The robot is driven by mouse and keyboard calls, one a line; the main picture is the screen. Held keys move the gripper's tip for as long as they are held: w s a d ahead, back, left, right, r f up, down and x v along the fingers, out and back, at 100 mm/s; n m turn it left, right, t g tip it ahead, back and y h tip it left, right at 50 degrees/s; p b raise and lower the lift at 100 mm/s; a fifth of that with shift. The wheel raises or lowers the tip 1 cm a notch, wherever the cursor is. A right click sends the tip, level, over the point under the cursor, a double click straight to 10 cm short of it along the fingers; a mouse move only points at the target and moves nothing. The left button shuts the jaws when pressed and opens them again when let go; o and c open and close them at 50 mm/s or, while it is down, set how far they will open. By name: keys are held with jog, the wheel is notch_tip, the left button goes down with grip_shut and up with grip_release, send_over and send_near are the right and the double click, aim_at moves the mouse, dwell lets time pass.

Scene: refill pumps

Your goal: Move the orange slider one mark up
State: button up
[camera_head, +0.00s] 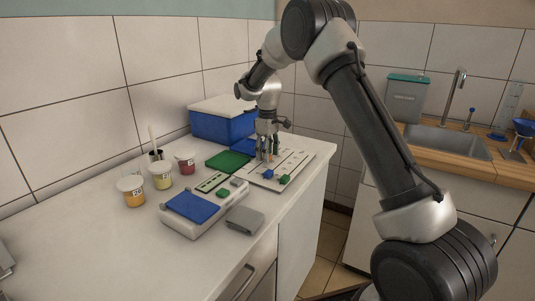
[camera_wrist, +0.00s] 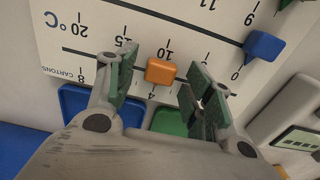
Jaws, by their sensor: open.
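The orange slider (camera_wrist: 160,71) shows in the wrist view on a white scale board (camera_wrist: 195,20), which also lies on the counter in the head view (camera_head: 300,159). The printed figures appear upside down; a 10 and a 4 are near the slider, but its exact mark is unclear. My gripper (camera_wrist: 162,62) is open, with one green-padded finger on each side of the slider and visible gaps to both. In the head view my gripper (camera_head: 267,149) points down over the board and largely hides the orange slider.
A blue slider (camera_wrist: 263,45) sits to the right; it also shows in the head view (camera_head: 269,173), near a green slider (camera_head: 285,179). A green tray (camera_head: 228,160) and a scale with blue plate (camera_head: 192,207) stand left.

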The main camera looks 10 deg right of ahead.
jog(key=shift+f, duration=0.25)
grip_shut()
jog(key=shift+w+d, duration=0.9)
grip_release()
jog(key=shift+r, duration=0.15)
notch_tip(320, 180, up, 12)
